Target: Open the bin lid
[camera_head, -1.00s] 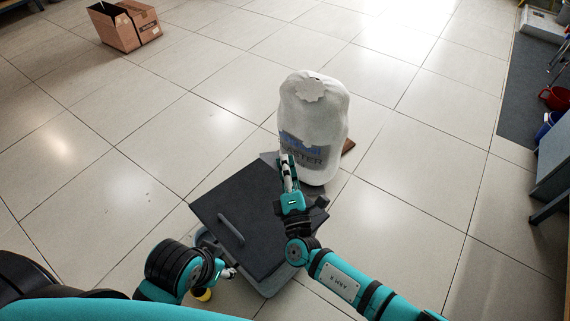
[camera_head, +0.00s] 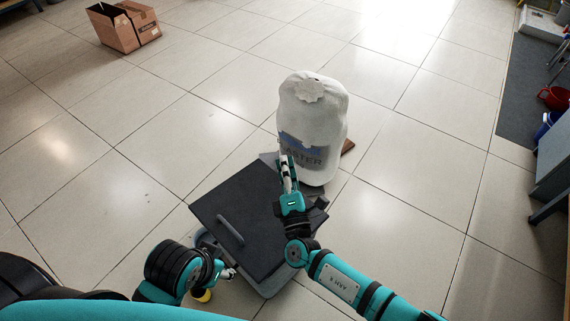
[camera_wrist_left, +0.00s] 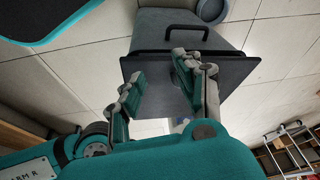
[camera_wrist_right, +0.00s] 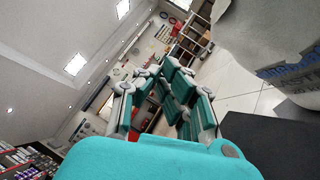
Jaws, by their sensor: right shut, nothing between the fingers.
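The grey bin (camera_head: 283,284) stands on the floor in front of me. Its flat dark lid (camera_head: 235,195) lies across the top, with a bar handle (camera_head: 230,231) near the left edge. I cannot tell whether the lid is slightly raised. My left gripper (camera_head: 230,272) is low at the bin's near left side; its fingers are spread and empty in the left wrist view (camera_wrist_left: 160,80), with dark panel behind them. My right gripper (camera_head: 286,162) is shut and empty, above the lid's far right part, in front of the white bag.
A tall white printed bag (camera_head: 314,110) stands right behind the bin. A cardboard box (camera_head: 125,25) is at the far left. A dark mat with red and blue buckets (camera_head: 555,98) is at the right. The tiled floor (camera_head: 110,130) at left is clear.

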